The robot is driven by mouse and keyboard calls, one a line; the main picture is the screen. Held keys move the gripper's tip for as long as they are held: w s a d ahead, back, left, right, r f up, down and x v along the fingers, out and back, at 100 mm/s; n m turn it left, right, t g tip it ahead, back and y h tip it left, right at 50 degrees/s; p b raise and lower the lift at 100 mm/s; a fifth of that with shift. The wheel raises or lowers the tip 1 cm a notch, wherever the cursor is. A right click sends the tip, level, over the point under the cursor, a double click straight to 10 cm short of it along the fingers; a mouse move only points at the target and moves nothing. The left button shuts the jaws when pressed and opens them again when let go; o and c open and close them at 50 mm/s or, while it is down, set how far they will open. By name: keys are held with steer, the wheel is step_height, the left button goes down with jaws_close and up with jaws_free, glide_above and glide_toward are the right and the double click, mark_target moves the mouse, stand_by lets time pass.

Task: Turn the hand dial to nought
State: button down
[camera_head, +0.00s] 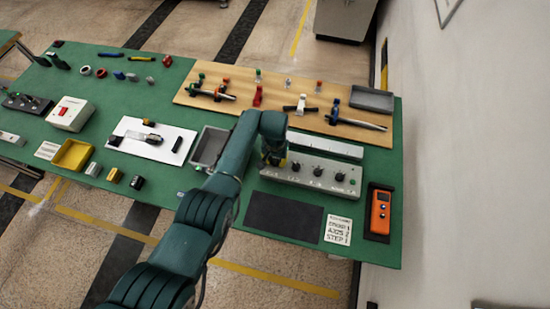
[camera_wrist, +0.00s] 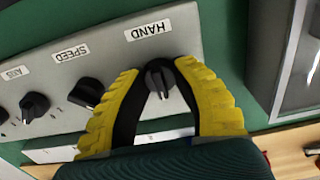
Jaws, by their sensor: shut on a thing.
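The hand dial (camera_wrist: 157,78) is a black knob on a pale grey control panel (camera_head: 328,184), below an upside-down HAND label (camera_wrist: 148,32) in the wrist view. Its pale pointer mark faces the lower edge of that picture. My gripper (camera_wrist: 158,70) has yellow ribbed fingers, one on each side of the knob, and is shut on it. In the head view my gripper (camera_head: 273,157) is at the panel's left end and hides the hand dial. No nought mark is readable.
The speed dial (camera_wrist: 87,92) and axis dial (camera_wrist: 35,105) stand beside the hand dial. A grey tray (camera_head: 209,147) lies left of my arm. A dark mat (camera_head: 283,216), a printed card (camera_head: 338,229) and an orange handset (camera_head: 379,212) lie nearby. A wooden board (camera_head: 230,98) with tools is behind.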

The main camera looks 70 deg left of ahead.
mark_target(275, 160)
steer(key=shift+f, duration=0.1)
stand_by(0.3)
steer(key=c, duration=0.7)
jaws_free()
steer(key=shift+c, duration=0.2)
step_height(275, 160, up, 12)
